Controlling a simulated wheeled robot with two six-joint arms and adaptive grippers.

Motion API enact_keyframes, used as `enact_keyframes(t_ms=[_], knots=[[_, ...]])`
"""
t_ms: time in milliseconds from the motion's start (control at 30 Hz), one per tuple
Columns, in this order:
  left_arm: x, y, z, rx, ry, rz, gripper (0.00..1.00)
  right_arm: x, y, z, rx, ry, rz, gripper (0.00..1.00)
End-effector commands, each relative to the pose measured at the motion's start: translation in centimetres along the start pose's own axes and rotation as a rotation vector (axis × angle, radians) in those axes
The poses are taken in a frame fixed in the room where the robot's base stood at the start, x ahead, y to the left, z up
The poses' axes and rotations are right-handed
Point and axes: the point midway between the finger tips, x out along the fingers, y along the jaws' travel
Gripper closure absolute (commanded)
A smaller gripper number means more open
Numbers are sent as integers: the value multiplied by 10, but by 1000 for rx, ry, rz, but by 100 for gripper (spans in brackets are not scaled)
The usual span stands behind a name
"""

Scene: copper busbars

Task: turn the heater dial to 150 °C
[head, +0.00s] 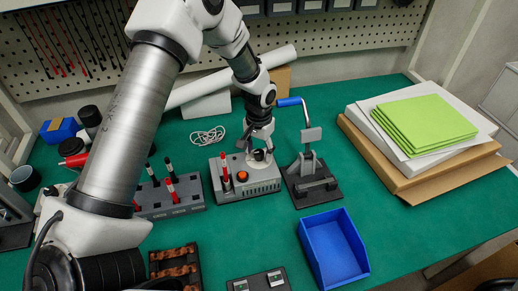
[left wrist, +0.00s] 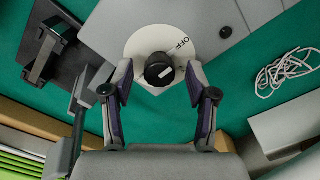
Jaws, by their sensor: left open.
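The grey heater box (head: 262,182) stands near the middle of the green bench. Its black dial (left wrist: 159,70) sits on a white round scale (left wrist: 198,50) marked OFF in the left wrist view. A light mark on the dial cap lies towards the upper right, near OFF; the degree figures are not readable. My left gripper (head: 260,146) points down just above the dial. In the left wrist view my left gripper (left wrist: 160,90) is open, one finger on each side of the dial, with visible gaps. My right gripper is not in view.
A press with a blue-handled lever (head: 305,170) stands close right of the heater. A grey rack with red and black tools (head: 170,197) is at its left. A blue bin (head: 333,250) lies in front. White cord (head: 207,135) lies behind.

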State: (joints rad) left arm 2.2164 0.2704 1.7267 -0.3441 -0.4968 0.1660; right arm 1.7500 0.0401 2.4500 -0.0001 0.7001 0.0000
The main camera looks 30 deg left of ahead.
Motion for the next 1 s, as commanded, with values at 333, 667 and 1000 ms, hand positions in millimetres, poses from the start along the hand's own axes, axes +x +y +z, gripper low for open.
enact_keyframes(t_ms=[333, 667, 1000], knots=[[0, 0, 0, 0, 0, 0, 100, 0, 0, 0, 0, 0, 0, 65], [-1, 0, 0, 42, -1, 0, 100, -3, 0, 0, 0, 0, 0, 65], [-2, 0, 0, 248, -2, 0, 100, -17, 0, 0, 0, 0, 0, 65]])
